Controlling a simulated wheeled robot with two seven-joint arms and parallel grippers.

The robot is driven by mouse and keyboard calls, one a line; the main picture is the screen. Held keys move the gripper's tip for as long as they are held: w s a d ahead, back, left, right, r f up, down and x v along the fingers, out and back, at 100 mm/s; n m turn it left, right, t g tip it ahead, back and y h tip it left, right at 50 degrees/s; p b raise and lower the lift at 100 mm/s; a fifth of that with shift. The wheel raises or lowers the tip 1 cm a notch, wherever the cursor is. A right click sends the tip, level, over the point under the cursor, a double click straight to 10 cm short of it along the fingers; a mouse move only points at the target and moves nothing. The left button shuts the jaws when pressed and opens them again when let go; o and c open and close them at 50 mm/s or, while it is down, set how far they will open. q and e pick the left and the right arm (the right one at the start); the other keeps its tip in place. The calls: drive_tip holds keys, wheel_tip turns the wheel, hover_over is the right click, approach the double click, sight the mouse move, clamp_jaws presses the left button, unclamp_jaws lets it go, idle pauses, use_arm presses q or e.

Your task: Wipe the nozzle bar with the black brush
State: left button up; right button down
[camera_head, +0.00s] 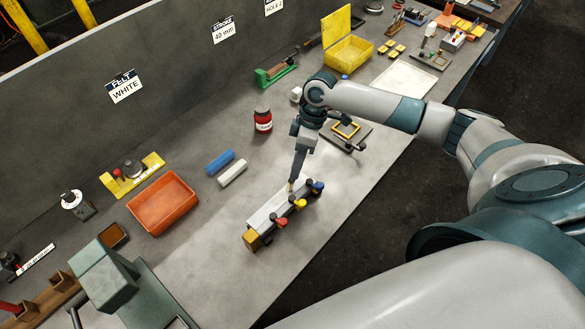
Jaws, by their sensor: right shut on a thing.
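The nozzle bar (268,211) is a long pale grey bar lying slantwise near the front edge of the bench. Yellow, red and blue knobs line its front side, and a yellow-brown block sits at its left end. My right gripper (293,180) points down over the bar's right half and is shut on a thin thing, taken to be the black brush. Only a small part of it shows at the fingertips, close above or touching the bar; I cannot tell which. Most of the brush is hidden by the fingers. My left gripper is not in view.
Blue and white blocks (232,173) lie left of the bar, with an orange tray (163,204) beyond them. A red jar (263,121) stands behind. A small framed plate (346,136) lies right of my gripper. Bare bench surrounds the bar; its front edge is close.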

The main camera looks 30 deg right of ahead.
drive_tip(key=shift+w+d, duration=0.1)
drive_tip(key=shift+d, duration=0.1)
drive_tip(key=shift+a, duration=0.1)
drive_tip(key=shift+s+a+f, duration=0.1)
drive_tip(key=shift+s+a, duration=0.15)
drive_tip(key=shift+a, duration=0.45)
drive_tip(key=shift+s+a, duration=0.25)
drive_tip(key=shift+a, duration=0.45)
drive_tip(key=shift+s+a, duration=0.25)
drive_tip(key=shift+a, duration=0.45)
drive_tip(key=shift+s+a, duration=0.2)
drive_tip(key=shift+a, duration=0.5)
drive_tip(key=shift+a, duration=0.15)
drive_tip(key=shift+s+a, duration=0.25)
drive_tip(key=shift+a, duration=0.4)
drive_tip(key=shift+s+a, duration=0.25)
drive_tip(key=shift+a, duration=0.4)
drive_tip(key=shift+d, duration=0.15)
drive_tip(key=shift+w+d, duration=0.25)
drive_tip(key=shift+d, duration=0.45)
drive_tip(key=shift+w+d, duration=0.25)
drive_tip(key=shift+d, duration=0.4)
